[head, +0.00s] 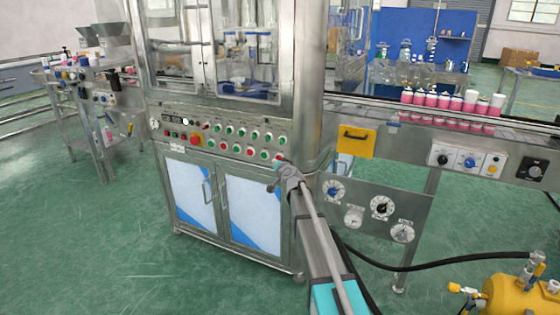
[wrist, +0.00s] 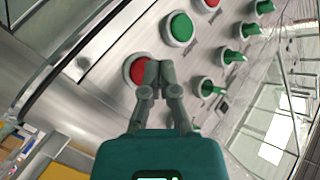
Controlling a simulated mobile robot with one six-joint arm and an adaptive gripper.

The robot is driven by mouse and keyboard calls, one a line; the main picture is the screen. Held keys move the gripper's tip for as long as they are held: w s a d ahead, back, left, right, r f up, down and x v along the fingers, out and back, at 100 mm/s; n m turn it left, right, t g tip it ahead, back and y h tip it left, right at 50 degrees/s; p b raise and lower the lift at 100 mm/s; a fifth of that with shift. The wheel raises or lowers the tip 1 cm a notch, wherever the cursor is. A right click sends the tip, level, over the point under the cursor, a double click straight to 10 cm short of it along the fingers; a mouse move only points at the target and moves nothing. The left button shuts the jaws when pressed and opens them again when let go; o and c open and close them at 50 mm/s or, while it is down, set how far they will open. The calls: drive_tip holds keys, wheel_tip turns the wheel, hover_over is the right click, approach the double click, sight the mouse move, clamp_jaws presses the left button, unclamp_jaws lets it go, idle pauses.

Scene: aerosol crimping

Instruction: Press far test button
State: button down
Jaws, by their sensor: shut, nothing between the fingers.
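The steel control panel (head: 180,137) of the cabinet carries rows of green and red buttons. My gripper (head: 281,163) is at the right end of the lower row in the head view. In the wrist view my gripper (wrist: 156,68) is shut, with its fingertips together and nothing between them. The tips overlap the right side of a red button (wrist: 137,71) with a pale ring. I cannot tell whether they touch it. A green button (wrist: 180,27) sits just above it in that view. No label shows which button is the far test button.
Several green switches (wrist: 232,56) stick out right of the fingers in the wrist view. Pink cans (head: 445,100) stand on the conveyor. Dials (head: 381,207) sit on a lower plate.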

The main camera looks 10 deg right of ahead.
drive_tip(key=shift+w+d, duration=0.4)
drive_tip(key=shift+w, duration=0.25)
idle(1.0)
drive_tip(key=shift+s+a, duration=0.1)
drive_tip(key=shift+s, duration=0.05)
drive_tip(key=shift+s+a, duration=0.4)
drive_tip(key=shift+s, duration=0.15)
idle(0.6)
drive_tip(key=shift+s+a, duration=0.75)
drive_tip(key=shift+s, duration=0.25)
drive_tip(key=shift+s+a, duration=0.75)
drive_tip(key=shift+s, duration=0.25)
